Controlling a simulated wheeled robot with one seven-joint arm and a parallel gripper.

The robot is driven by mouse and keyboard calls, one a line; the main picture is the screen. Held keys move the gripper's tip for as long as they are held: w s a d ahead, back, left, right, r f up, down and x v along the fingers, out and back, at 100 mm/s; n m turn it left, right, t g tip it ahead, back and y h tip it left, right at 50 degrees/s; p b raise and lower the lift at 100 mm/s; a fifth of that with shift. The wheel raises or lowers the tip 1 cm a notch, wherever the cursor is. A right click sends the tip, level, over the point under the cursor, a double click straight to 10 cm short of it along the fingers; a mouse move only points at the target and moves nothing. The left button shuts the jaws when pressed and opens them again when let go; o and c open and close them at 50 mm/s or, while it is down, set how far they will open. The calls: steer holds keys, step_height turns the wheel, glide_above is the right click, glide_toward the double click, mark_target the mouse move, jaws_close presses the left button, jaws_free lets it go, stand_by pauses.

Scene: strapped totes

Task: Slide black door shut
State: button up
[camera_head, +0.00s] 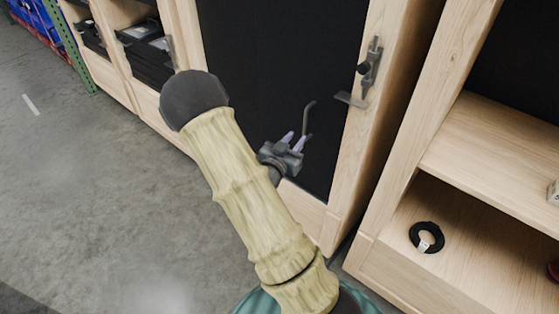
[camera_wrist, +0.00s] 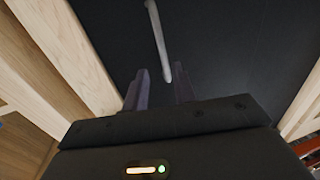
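The black door (camera_head: 270,50) is a flat dark panel in a light wooden cabinet frame in the head view. It fills most of the wrist view (camera_wrist: 240,50). A thin grey bar handle (camera_head: 307,118) stands on its lower right part, and it also shows in the wrist view (camera_wrist: 156,36). My gripper (camera_head: 296,138) is close to the handle's lower end. In the wrist view my gripper (camera_wrist: 159,85) has its two fingers apart, with the handle's lower end near the gap between the tips. I cannot tell whether they touch it.
A metal latch (camera_head: 370,68) sits on the frame's right post. To the left are cabinets with black totes (camera_head: 147,50). The grey floor (camera_head: 80,190) at left is clear.

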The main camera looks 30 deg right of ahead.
steer(key=v, duration=0.9)
